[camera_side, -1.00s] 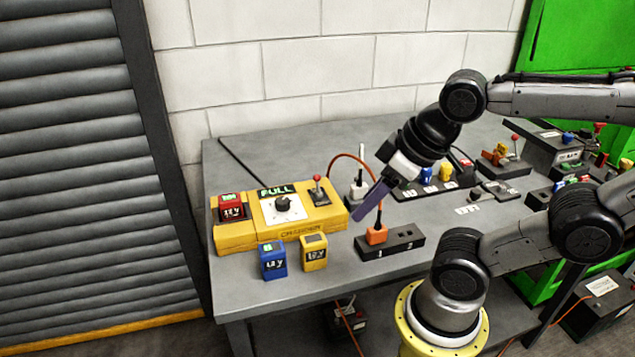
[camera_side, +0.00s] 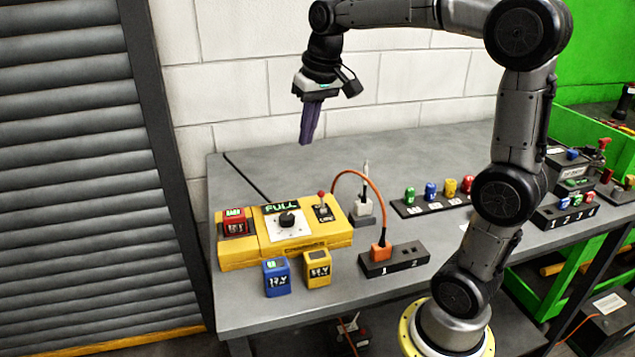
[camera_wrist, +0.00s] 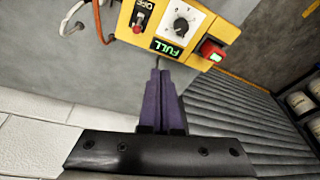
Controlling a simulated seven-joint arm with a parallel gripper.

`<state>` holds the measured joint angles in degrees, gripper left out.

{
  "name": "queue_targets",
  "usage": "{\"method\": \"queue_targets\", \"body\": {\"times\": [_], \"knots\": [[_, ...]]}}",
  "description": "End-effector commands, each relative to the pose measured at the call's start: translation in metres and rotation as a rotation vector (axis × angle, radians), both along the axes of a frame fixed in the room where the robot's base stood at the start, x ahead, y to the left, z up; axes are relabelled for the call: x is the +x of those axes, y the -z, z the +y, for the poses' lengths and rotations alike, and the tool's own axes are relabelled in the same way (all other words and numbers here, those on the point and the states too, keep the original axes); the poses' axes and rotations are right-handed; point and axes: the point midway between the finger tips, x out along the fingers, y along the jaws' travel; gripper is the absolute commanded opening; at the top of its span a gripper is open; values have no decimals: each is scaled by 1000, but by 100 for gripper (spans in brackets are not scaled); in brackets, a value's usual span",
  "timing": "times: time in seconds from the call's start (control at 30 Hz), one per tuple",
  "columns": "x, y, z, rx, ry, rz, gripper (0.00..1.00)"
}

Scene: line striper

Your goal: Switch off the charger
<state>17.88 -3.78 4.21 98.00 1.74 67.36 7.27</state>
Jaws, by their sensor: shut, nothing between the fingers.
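The yellow charger (camera_side: 262,256) lies on the grey table in the side view, its display (camera_side: 282,207) reading FULL in green. It carries a black knob (camera_side: 287,219) on a white dial, a toggle switch with a red tip (camera_side: 322,199) at its right, and a red battery (camera_side: 236,222) seated at its left. The charger also shows in the wrist view (camera_wrist: 212,27), with the toggle (camera_wrist: 139,19) at its left end. My gripper (camera_side: 306,140) is shut and empty, pointing down, above and behind the charger and apart from it. Its purple fingers also show in the wrist view (camera_wrist: 160,85).
A blue battery (camera_side: 277,279) and a yellow battery (camera_side: 317,270) stand in front of the charger.

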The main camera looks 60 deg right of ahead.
Motion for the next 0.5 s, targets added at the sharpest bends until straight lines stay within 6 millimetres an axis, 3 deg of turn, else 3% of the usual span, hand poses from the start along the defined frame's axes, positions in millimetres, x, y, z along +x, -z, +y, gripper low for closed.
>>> {"method": "queue_targets", "body": {"times": [0.03, 0.2, 0.37, 0.5], "knots": [[11, 9, -15, 10, 31, 25, 0], [30, 35, -50, 34, 100, 79, 0], [30, 56, -68, 53, 139, 124, 0], [28, 59, -74, 57, 152, 132, 0]]}}
